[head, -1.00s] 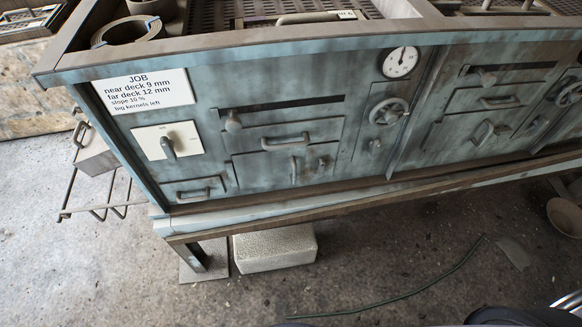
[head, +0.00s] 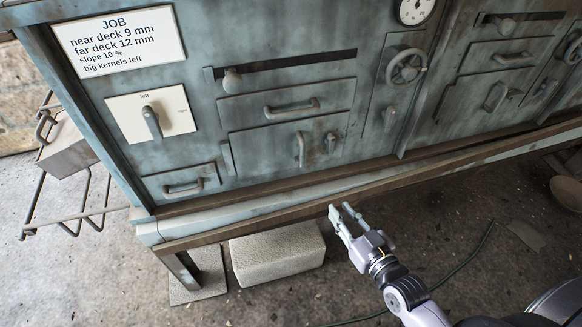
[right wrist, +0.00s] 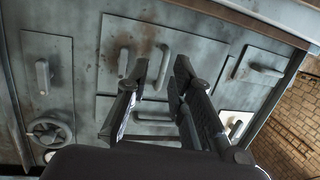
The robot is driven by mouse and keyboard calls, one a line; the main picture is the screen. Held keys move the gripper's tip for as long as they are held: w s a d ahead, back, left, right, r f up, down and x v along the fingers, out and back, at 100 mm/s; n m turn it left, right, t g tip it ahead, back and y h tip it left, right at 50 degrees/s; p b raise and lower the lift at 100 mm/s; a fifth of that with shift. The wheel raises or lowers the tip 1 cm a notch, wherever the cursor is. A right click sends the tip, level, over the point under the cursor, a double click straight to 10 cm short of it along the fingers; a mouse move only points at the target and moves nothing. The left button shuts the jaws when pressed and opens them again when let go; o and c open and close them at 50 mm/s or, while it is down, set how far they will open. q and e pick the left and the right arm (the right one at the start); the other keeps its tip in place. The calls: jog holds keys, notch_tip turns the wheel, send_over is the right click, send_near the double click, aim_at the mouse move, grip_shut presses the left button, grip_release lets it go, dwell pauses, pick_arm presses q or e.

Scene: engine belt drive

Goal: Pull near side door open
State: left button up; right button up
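The door panel (head: 265,148) is a blue-grey plate in the front of the machine, below a wide drawer, and looks closed. It carries a vertical handle (head: 300,149) and a small latch (head: 331,142) to its right. My right gripper (head: 340,210) is open and empty, below and in front of the panel by the machine's lower rail. In the right wrist view, turned over, the panel (right wrist: 185,45) lies beyond the open fingers (right wrist: 161,68). The latch (right wrist: 123,62) shows left of them. My left gripper is not in view.
A wide drawer (head: 255,110) sits above the panel, a small drawer (head: 182,188) lower left, and a handwheel (head: 406,66) to the right. The lower rail (head: 270,218) juts out along the front. A pale block (head: 278,255) lies on the floor below; the floor before it is mostly clear.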

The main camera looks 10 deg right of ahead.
notch_tip(320, 180, up, 6)
jog(key=a+t+y, duration=0.1)
jog(key=a+t, duration=0.1)
jog(key=b, duration=0.2)
send_near(303, 153)
jog(key=x, duration=0.9)
jog(key=shift+w+f, duration=0.15)
jog(key=shift+w, duration=0.15)
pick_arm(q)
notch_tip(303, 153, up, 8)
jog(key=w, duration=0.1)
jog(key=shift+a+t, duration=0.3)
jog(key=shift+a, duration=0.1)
pick_arm(e)
jog(key=shift+w+a, duration=0.15)
jog(key=shift+w, duration=0.4)
jog(key=shift+c, duration=0.2)
grip_shut()
